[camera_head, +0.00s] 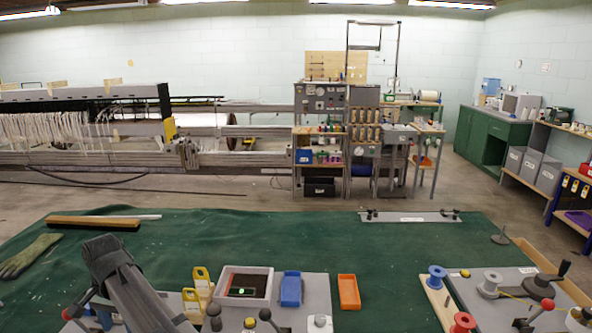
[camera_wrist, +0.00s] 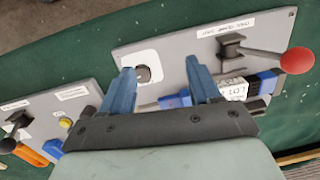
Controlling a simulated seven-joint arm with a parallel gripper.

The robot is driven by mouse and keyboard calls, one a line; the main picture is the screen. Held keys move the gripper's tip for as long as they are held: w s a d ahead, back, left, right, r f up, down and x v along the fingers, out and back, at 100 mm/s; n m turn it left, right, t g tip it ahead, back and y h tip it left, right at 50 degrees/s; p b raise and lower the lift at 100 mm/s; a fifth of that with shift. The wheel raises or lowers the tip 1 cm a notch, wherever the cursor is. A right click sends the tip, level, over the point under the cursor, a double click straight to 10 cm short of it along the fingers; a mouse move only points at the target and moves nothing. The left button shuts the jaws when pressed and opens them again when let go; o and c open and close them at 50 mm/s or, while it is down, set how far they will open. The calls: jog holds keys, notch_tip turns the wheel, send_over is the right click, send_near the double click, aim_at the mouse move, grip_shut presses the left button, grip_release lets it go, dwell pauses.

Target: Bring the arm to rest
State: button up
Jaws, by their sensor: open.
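My gripper (camera_wrist: 159,66) is open in the wrist view, its two blue fingers apart with no thing clearly held between them. It hangs over a grey panel (camera_wrist: 262,35) with a red-ball lever (camera_wrist: 297,60); the height above it is hard to tell. A blue part (camera_wrist: 176,100) and a white labelled block (camera_wrist: 233,89) lie near and partly behind the right finger. In the head view my arm (camera_head: 125,280) reaches in at the lower left, and my fingers cannot be made out there.
A white-rimmed box (camera_head: 265,287), a blue bin (camera_head: 291,289) and an orange bin (camera_head: 348,291) stand right of my arm. Spools (camera_head: 436,276) sit on a board at right. A glove (camera_head: 28,257) and a brush (camera_head: 94,223) lie left. The green cloth's middle (camera_head: 270,235) is clear.

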jog(key=s+a+f+n+g+y, duration=0.1)
jog(key=s+a+f+n+g, duration=0.2)
jog(key=s+f, duration=1.3)
jog(key=s+a+f+n+g+y, duration=0.15)
jog(key=s+a+f+n, duration=0.25)
jog(key=s+f, duration=1.15)
jog(key=w+d+f+m+h, duration=0.1)
jog(key=w+d+f, duration=0.5)
jog(key=d, duration=0.6)
jog(key=w+d+f+m, duration=0.1)
jog(key=w+d+f, duration=0.5)
jog(key=d, duration=0.7)
jog(key=w+d+f+m+h, duration=0.1)
jog(key=w+d+f, duration=0.5)
jog(key=d, duration=0.6)
jog(key=s+d+f+m, duration=0.1)
jog(key=d+f+m, duration=0.1)
jog(key=d, duration=1.6)
jog(key=s+d+m+g+h, duration=0.1)
jog(key=s+d, duration=0.9)
jog(key=d, duration=0.3)
jog(key=shift+s+d+r, duration=0.15)
jog(key=shift+d+r, duration=0.15)
